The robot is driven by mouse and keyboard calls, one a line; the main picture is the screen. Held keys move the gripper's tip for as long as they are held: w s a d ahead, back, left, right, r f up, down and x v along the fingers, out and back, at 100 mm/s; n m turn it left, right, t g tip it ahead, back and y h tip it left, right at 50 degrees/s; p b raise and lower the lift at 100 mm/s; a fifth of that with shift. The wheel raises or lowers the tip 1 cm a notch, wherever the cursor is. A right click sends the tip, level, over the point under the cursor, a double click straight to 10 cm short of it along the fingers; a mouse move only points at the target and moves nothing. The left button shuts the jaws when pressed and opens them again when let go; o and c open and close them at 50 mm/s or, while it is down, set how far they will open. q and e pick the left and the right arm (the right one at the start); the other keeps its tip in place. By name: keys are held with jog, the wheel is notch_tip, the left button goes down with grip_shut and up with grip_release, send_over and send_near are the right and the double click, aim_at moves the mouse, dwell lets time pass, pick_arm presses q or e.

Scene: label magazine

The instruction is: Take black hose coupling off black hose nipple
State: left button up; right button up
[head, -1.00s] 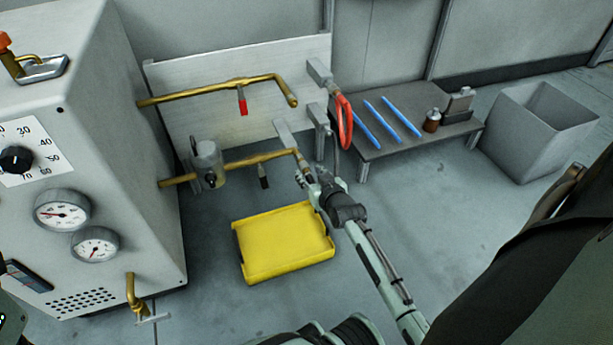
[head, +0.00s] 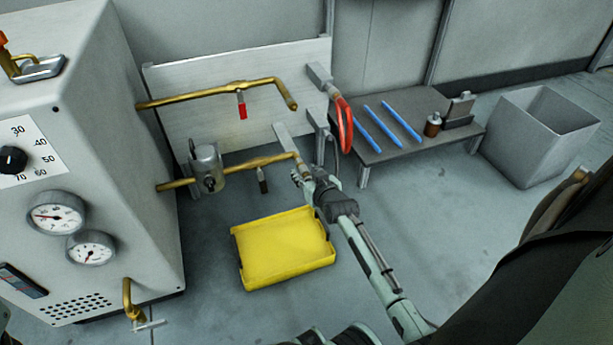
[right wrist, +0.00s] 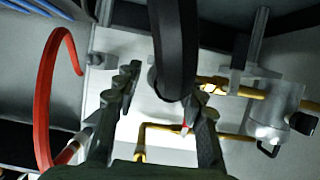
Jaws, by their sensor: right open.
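My right gripper (head: 300,174) is at the open end of the lower brass pipe (head: 245,164) in the head view. In the right wrist view its two fingers (right wrist: 161,84) stand apart, with the black hose (right wrist: 175,45) passing between them, close to the right finger. The hose hangs in from the top and hides much of what lies behind it. The black coupling and the black nipple cannot be told apart there; they are hidden by the hose and fingers. My left gripper is not in view.
A red hose (head: 344,125) hangs right of the pipes; it also shows in the right wrist view (right wrist: 48,95). A grey pump-like body (head: 206,165) sits on the lower pipe. A yellow tray (head: 283,250) lies below. A low bench (head: 395,105) holds blue rods. A grey bin (head: 540,135) stands right.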

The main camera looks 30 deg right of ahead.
jog(key=shift+p, duration=0.55)
dwell(0.5)
grip_shut()
dwell(0.4)
jog(key=shift+s+a+r+p, duration=0.1)
jog(key=shift+s+a+p, duration=0.15)
jog(key=shift+s+p, duration=0.65)
jog(key=shift+s+a+p, duration=0.25)
jog(key=shift+s+p, duration=0.35)
jog(key=shift+s, duration=0.45)
jog(key=shift+s+a+p, duration=0.2)
jog(key=shift+s+p, duration=0.4)
jog(key=shift+s, duration=0.35)
